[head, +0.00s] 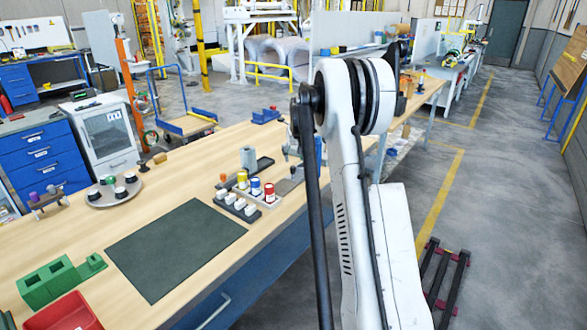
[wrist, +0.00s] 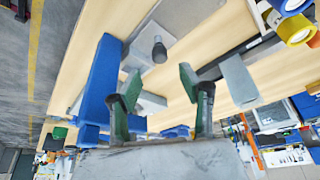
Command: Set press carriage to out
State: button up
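In the wrist view, my gripper (wrist: 159,84) has its two green-padded fingers spread, with bench top showing between them and nothing held. A blue press frame (wrist: 102,72) stands left of the fingers. The fingers appear apart from the knob. In the head view, the grey plate (head: 285,187) lies on the bench beside the blue press (head: 319,150). My arm hides much of the press there, so the carriage's exact position is unclear.
A dark green mat (head: 175,248) lies bare.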

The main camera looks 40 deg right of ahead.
aim_at(293, 167)
jog(key=x, duration=0.8)
grip_shut()
